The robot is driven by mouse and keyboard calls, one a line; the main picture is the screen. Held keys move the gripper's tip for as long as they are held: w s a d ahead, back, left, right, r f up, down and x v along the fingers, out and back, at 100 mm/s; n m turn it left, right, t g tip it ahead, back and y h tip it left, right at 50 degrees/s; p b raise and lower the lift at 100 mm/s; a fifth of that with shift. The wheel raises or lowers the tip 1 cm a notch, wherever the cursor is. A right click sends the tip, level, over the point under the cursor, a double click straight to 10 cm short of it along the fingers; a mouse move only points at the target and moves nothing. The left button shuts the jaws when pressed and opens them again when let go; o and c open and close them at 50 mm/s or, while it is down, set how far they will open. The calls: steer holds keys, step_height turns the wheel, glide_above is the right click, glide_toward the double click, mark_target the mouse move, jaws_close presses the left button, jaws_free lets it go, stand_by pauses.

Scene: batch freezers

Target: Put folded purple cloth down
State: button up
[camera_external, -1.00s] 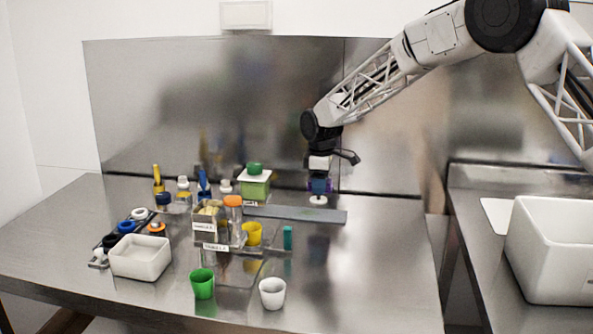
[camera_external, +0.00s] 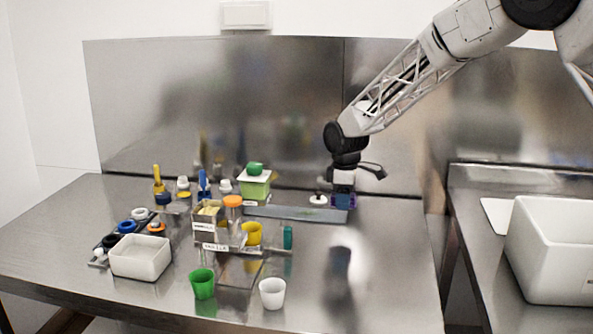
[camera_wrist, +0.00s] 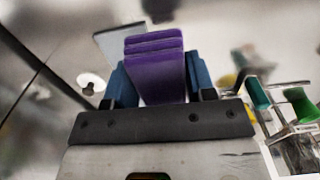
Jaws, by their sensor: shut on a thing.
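The folded purple cloth (camera_wrist: 156,68) shows in the wrist view as a layered block standing between the two blue fingers of my gripper (camera_wrist: 160,80). The gripper is shut on it. In the external view my gripper (camera_external: 343,202) points down at the right end of the long grey strip (camera_external: 290,214) at the back of the table. Only a sliver of purple shows beside the fingers there. I cannot tell whether the cloth touches the strip or the table.
A small white round piece (camera_external: 318,199) stands just left of my gripper. A green-lidded container (camera_external: 255,186) and other jars stand further left. A teal piece (camera_external: 288,238), a white cup (camera_external: 272,293) and a green cup (camera_external: 202,283) are nearer the front. The table's right side is clear.

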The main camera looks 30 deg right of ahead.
steer(key=s, duration=0.3)
steer(key=s+f, duration=0.1)
steer(key=s, duration=0.5)
steer(key=shift+s+d+f, duration=0.3)
steer(key=shift+s, duration=0.05)
steer(key=shift+w, duration=0.1)
glide_above(336, 219)
steer(key=shift+f, duration=0.75)
steer(key=shift+f, duration=1.8)
steer(key=shift+f, duration=0.35)
